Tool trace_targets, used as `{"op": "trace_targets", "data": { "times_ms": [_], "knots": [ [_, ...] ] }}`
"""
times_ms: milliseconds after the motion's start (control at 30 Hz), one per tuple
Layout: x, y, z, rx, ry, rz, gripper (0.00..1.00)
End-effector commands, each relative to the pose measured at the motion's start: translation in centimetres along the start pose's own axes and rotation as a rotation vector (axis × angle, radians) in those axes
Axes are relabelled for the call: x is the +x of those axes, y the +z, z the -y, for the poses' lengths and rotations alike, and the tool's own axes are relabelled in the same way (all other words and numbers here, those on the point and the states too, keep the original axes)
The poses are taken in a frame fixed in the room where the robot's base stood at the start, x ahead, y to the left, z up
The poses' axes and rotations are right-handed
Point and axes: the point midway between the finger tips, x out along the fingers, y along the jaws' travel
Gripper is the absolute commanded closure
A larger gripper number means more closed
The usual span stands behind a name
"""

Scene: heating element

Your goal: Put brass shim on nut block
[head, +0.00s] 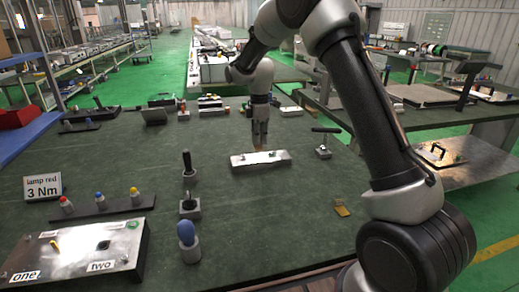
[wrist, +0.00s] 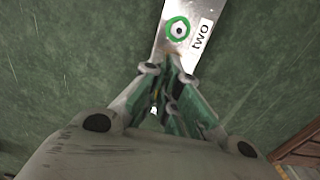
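A small flat brass-coloured piece (head: 341,206), which looks like the brass shim, lies on the green table right of centre. A long low silver block (head: 246,160) lies mid-table; I take it as the nut block, but cannot be sure. In the wrist view, a metal surface (wrist: 167,27) carries a "two" label and a green ring around a dark spot. My gripper (head: 259,147) points down over the silver block. In the wrist view its fingers (wrist: 171,68) come close together. A brownish patch shows at the tips; I cannot tell whether they hold something thin.
A metal plate (head: 75,250) labelled "one" and "two" lies front left, near a strip with coloured knobs (head: 100,207). Upright tools (head: 189,170) stand left of centre, and a T-handled tool (head: 324,145) stands right of the block.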

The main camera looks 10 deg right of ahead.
Motion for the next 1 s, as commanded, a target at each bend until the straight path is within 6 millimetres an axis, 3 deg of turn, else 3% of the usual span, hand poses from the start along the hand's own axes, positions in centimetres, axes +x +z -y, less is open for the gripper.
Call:
{"op": "trace_targets", "data": {
  "times_ms": [300, 667, 800, 1000],
  "knots": [
    [3.8, 0.0, 0.1, 0.0, -0.003, 0.001, 1.0],
    [4.3, 0.0, 0.0, 0.001, 0.0, 0.0, 1.0],
    [4.3, 0.0, 0.0, 0.001, 0.001, 0.0, 0.76],
    [4.3, 0.0, 0.0, 0.001, 0.001, 0.0, 0.73]
  ]
}}
